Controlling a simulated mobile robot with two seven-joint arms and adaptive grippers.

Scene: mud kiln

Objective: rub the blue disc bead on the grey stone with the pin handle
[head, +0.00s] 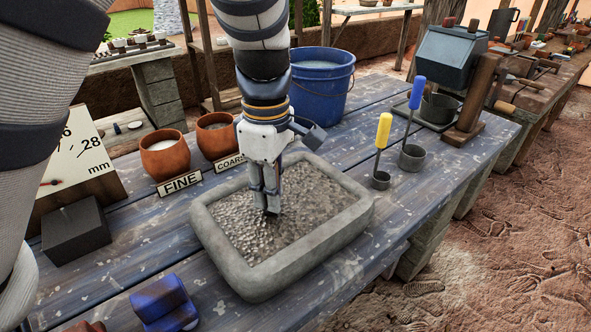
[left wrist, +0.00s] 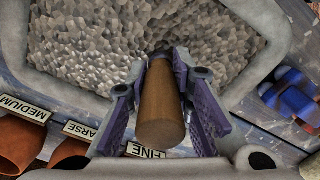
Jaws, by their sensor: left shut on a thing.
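The grey stone (head: 270,281) is a rectangular block with a raised rim and a rough, pebbly grey hollow; it also shows in the left wrist view (left wrist: 100,48). My left gripper (head: 266,203) points down over the left-middle part of the hollow, its tips close to the rough surface. In the left wrist view my left gripper (left wrist: 160,65) is shut on a brown wooden pin handle (left wrist: 160,105). The handle lies between both fingers. I cannot make out the blue disc bead; the gripper and handle hide the pin's far end. My right gripper is not in view.
Clay pots (head: 164,155) with FINE and COARSE labels and a blue bucket (head: 320,85) stand behind the stone. A dark block (head: 75,232) and blue object (head: 165,303) lie left.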

